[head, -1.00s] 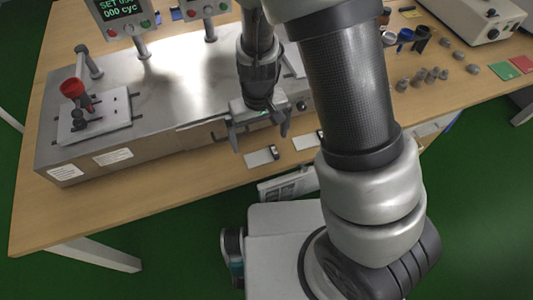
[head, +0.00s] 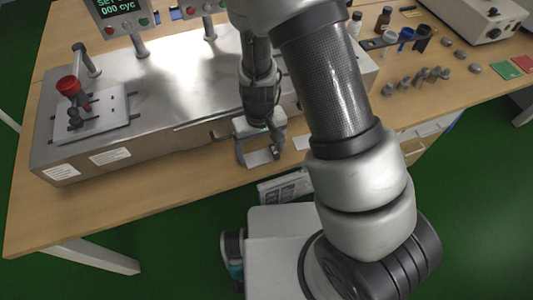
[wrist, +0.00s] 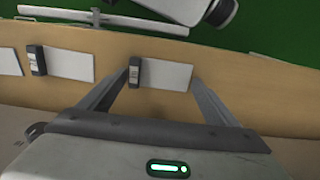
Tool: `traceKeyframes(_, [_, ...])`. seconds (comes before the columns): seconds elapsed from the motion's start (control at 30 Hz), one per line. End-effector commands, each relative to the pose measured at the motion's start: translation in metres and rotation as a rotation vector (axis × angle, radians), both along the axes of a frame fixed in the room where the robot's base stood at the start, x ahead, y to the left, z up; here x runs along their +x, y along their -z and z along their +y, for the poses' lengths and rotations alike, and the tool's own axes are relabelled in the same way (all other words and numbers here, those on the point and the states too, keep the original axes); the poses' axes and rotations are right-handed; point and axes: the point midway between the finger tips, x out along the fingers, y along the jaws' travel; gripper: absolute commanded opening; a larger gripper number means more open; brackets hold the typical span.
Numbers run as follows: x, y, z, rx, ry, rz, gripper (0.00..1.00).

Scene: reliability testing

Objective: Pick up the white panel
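A white panel (head: 262,157) lies flat on the wooden table just in front of the metal test bench. It has a dark block at one end, and in the wrist view the panel (wrist: 168,75) sits between my two fingers. My gripper (head: 260,155) points down over it with fingers apart. In the wrist view my gripper (wrist: 160,78) is open, with the dark block close to the left finger. I cannot tell whether the fingers touch the panel or table. A similar white panel (wrist: 70,65) with its own dark block lies to the left in the wrist view.
The metal test bench (head: 130,150) stands right behind my gripper. The table's front edge (head: 200,192) is close in front. Small grey parts (head: 415,80), cups and bottles stand to the right. Another white panel (wrist: 9,62) shows at the wrist view's left edge.

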Motion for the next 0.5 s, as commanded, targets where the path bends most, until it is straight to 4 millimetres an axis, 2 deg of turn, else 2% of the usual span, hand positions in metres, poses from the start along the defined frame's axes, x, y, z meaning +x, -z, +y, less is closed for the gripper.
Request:
traceKeyframes(0.03, [0.000,0.000,0.000,0.000,0.000,0.000,0.75])
traceKeyframes(0.13, [0.000,0.000,0.000,0.000,0.000,0.000,0.58])
traceKeyframes(0.17, [0.000,0.000,0.000,0.000,0.000,0.000,0.56])
traceKeyframes(0.37, [0.000,-0.001,0.000,0.000,0.000,0.000,0.56])
traceKeyframes(0.5, [0.001,-0.013,0.000,0.001,0.001,-0.004,0.56])
